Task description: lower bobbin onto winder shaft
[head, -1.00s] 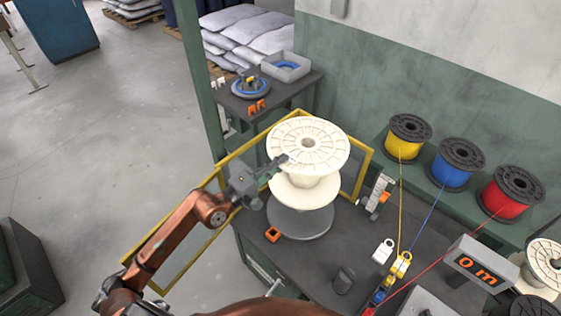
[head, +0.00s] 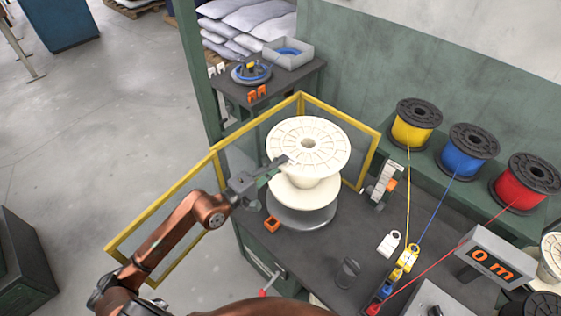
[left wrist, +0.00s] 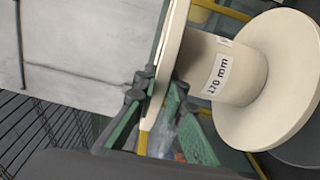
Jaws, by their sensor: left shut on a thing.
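The cream bobbin (head: 308,147) is upright above the grey round plate (head: 303,220) of the winder, inside the yellow-framed guard. My left gripper (head: 280,165) is shut on the edge of its upper flange, from the left. The left wrist view shows the fingers (left wrist: 143,85) pinching that flange, and the bobbin's core (left wrist: 225,70) with a "mm" size label. The lower flange hides most of the plate and the winder shaft. I cannot tell whether the bobbin touches the plate. My right gripper is not in view.
The yellow guard frame (head: 215,158) stands close around the bobbin at left and back. An orange block (head: 272,224) lies beside the plate. Yellow (head: 417,122), blue (head: 469,150) and red (head: 526,183) wire spools stand at right. A metre display (head: 487,262) is at front right.

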